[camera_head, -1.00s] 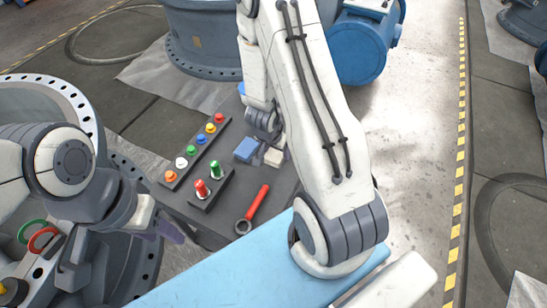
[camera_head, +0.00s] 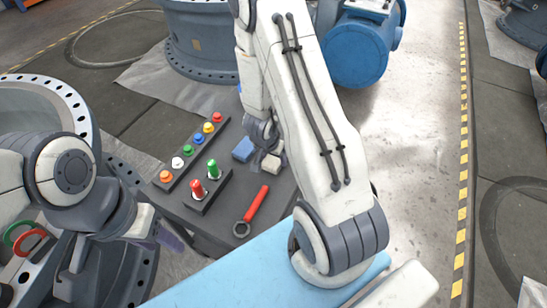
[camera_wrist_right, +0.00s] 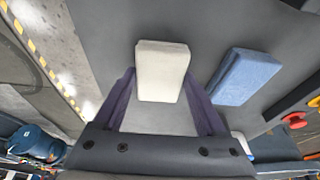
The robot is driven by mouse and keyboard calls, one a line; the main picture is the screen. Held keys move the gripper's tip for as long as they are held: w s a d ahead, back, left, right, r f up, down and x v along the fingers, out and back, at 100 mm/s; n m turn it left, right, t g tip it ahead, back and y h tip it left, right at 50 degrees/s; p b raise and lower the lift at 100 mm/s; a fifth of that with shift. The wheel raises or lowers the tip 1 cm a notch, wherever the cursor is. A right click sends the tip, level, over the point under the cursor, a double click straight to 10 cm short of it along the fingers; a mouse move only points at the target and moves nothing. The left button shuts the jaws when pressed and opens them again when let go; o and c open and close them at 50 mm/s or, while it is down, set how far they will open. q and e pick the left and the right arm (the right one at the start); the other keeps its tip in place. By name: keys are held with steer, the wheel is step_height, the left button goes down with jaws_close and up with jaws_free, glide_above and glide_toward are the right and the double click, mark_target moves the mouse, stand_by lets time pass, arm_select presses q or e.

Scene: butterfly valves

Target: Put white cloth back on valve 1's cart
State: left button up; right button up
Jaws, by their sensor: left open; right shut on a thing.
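The white cloth (camera_head: 271,163), a folded pad, is at the right side of the dark grey cart (camera_head: 238,185). My right gripper (camera_wrist_right: 161,76) is shut on the white cloth (camera_wrist_right: 161,65), with one finger at each side; the arm partly hides this in the head view. Whether the cloth touches the cart top is hard to tell. A blue cloth (camera_head: 244,148) lies just left of it; it also shows in the right wrist view (camera_wrist_right: 245,77). My left gripper (camera_head: 163,233) is open and empty, at the cart's left front edge.
The cart also holds a row of coloured buttons (camera_head: 190,152), a block with red and green pegs (camera_head: 208,190) and a red-handled wrench (camera_head: 257,203). A large flanged valve body (camera_head: 45,95) stands at left. A light blue surface (camera_head: 235,275) lies in front.

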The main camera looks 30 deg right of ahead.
steer(key=o, duration=1.2)
steer(key=shift+o, duration=0.2)
steer(key=p+v, duration=0.8)
steer(key=v, duration=0.4)
steer(key=shift+w+r, duration=0.1)
steer(key=shift+r, duration=0.05)
